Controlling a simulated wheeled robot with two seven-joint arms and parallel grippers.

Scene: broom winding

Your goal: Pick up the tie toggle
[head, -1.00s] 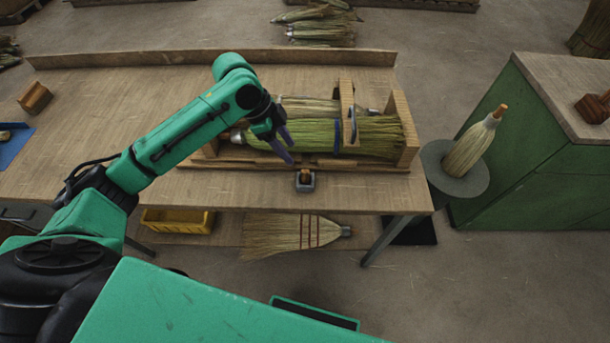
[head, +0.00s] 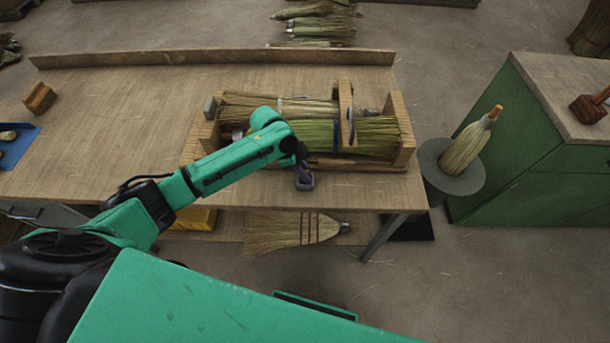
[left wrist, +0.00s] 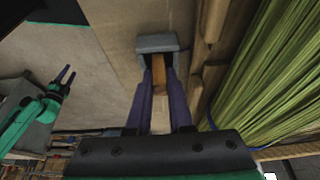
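The tie toggle (left wrist: 158,66) is a small wooden piece standing in a grey holder (left wrist: 157,42) at the table's front edge. In the head view the holder (head: 306,184) is mostly covered by my left gripper (head: 303,174). In the left wrist view my left gripper (left wrist: 161,82) has its two purple fingers apart, one on each side of the toggle, their tips near the holder. Whether they touch the toggle is not clear. My right gripper (left wrist: 66,76) shows in the left wrist view, away to the left, with its fingers apart and empty.
Just behind the holder, a wooden cradle (head: 403,130) holds a bundle of green broom straw (head: 365,135). A yellow bin (head: 195,218) and a flat broom (head: 290,231) lie below the table edge. The table's left half (head: 120,110) is mostly clear.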

